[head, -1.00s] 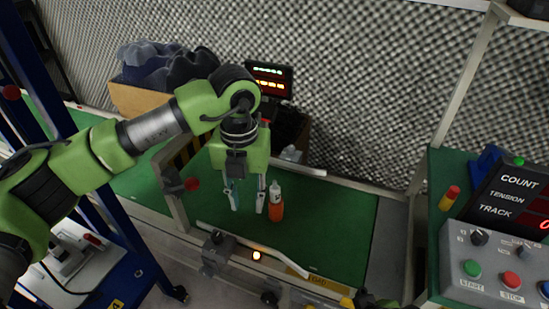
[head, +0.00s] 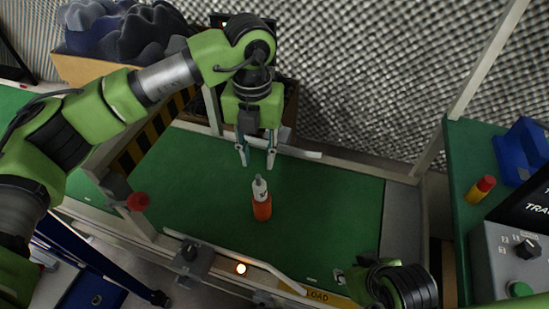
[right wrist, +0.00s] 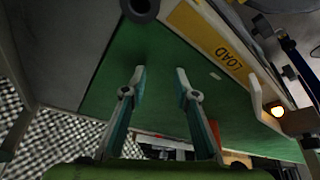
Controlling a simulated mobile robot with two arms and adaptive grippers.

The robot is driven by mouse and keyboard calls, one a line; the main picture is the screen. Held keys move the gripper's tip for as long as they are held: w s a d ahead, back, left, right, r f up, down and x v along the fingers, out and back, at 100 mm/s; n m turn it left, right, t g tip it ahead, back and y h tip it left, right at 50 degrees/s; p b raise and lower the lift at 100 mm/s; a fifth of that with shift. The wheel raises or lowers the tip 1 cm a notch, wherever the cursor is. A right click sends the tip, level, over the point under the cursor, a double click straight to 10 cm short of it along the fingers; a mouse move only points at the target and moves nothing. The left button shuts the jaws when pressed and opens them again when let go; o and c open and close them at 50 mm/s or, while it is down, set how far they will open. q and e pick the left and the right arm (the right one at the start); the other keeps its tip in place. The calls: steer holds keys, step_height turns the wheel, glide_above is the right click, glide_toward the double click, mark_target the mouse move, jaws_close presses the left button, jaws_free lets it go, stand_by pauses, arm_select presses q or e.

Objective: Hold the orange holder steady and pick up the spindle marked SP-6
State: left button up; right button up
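The orange holder (head: 262,211) stands upright on the green belt, with a whitish spindle (head: 259,188) in its top. The spindle has a dark mark that is too small to read. My left gripper (head: 257,164) is open and empty, its fingers pointing down just beyond the spindle in the head view and apart from it. My right gripper is at the lower right of the head view, with its fingers mostly hidden. The right wrist view shows its two fingers (right wrist: 160,72) apart with nothing between them. A bit of orange (right wrist: 236,158) shows beside the right-hand finger there.
The green belt (head: 330,215) is clear around the holder. A pale rail (head: 215,252) runs along its near edge, with a lit lamp (head: 241,269). A box of grey foam (head: 85,70) stands behind. A red-and-yellow cylinder (head: 481,189) lies on the right bench.

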mark_target(268, 205)
arm_select(q)
steer(key=shift+s+r, duration=0.1)
steer(key=shift+s, duration=0.05)
arm_select(e)
steer(key=o, duration=0.5)
steer(key=w+a+r+n+t+y, duration=0.1)
steer(key=w+a, duration=0.1)
steer(key=w+a+r+n+t+y, duration=0.1)
steer(key=w+a, duration=0.1)
steer(key=a, duration=0.1)
steer(key=w+a+n+t+y, duration=0.1)
steer(key=w+a+n+y, duration=0.1)
steer(key=shift+w+a+r, duration=0.2)
steer(key=shift+w+r, duration=0.2)
steer(key=shift+c, duration=0.2)
steer(key=w+a+r+n+t+y, duration=0.2)
steer(key=w+a+r+y, duration=0.1)
steer(key=a+r+y, duration=0.15)
steer(key=x, duration=1.3)
steer(key=shift+w+d+r, duration=0.15)
steer(key=shift+w, duration=0.2)
